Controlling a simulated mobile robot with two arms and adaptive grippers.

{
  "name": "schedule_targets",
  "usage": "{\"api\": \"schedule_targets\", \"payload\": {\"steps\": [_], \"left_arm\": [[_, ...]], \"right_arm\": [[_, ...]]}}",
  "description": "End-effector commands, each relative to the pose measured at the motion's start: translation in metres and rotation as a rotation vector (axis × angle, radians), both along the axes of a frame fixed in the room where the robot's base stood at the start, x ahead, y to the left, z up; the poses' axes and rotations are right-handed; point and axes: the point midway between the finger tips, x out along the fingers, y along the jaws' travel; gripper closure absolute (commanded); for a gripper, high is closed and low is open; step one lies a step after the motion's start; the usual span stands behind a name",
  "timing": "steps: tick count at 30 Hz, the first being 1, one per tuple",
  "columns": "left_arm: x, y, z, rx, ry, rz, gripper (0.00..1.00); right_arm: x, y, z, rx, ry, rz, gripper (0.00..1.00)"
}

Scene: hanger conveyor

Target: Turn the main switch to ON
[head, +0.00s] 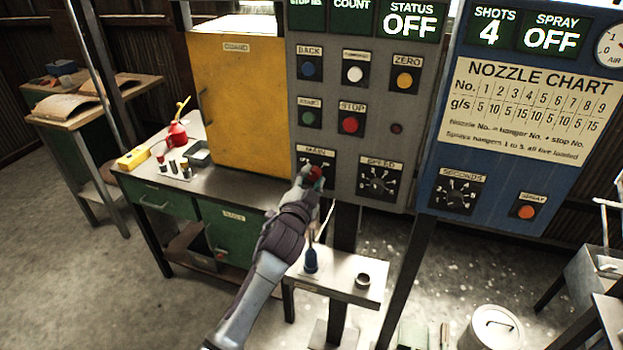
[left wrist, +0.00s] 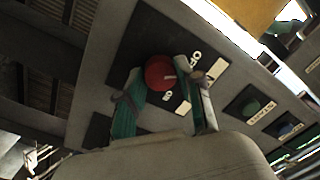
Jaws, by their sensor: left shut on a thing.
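The main switch is a red round knob on a dark plate labelled MAIN, low on the left of the grey control panel (head: 345,135). My left gripper (head: 312,180) reaches up to it in the head view and covers much of the plate. In the left wrist view the red knob (left wrist: 160,72) sits between the two green-sided fingers, which are shut on it. A short white mark on the knob points to the right in that view, towards small tilted lettering. The STATUS display (head: 411,22) reads OFF. My right gripper is not in view.
The SPEED dial (head: 380,180) is close to the right of the main switch, and the red STOP button (head: 350,124) is above. A yellow guard cabinet (head: 238,95) stands left. A small shelf (head: 336,285) with a blue-handled tool (head: 311,260) and a ring is below.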

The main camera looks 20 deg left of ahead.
Motion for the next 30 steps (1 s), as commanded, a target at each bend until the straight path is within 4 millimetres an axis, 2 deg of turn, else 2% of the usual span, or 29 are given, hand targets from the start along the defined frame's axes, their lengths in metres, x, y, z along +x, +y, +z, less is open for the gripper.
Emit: {"api": "schedule_targets", "payload": {"steps": [30], "left_arm": [[0.000, 0.001, -0.001, 0.955, -0.031, -0.002, 0.99]], "right_arm": [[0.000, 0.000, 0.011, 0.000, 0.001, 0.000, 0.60]]}}
